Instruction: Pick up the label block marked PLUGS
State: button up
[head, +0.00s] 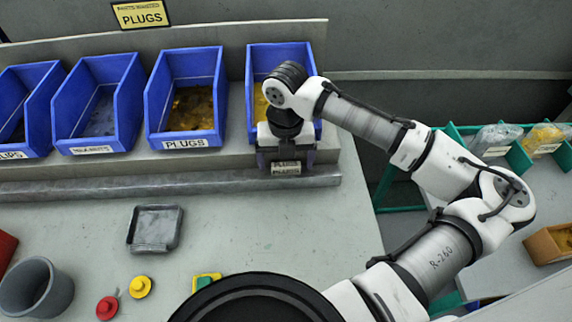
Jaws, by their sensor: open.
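A small dark block with a pale label (286,169) sits at the front of the rightmost blue bin, by the metal rail. Its small lettering seems to read PLUGS. My gripper (285,152) points down right over this block, with its jaws open. The gripper and wrist hide much of the block, and I cannot tell whether the fingers touch it. PLUGS also shows on the front label of the third blue bin (185,143) and on a yellow sign (140,15) on the wall above.
More blue bins (97,105) stand in the row to the left. A grey tray (155,228), a grey cup (37,287) and red (107,308) and yellow (141,287) knobs lie on the bench. Green-framed racks stand at right.

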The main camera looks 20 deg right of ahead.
aim_at(286, 164)
jog(key=shift+f, duration=0.1)
jog(key=c, duration=1.1)
jog(key=shift+o, duration=0.2)
notch_tip(286, 164, up, 20)
jog(key=b, duration=0.1)
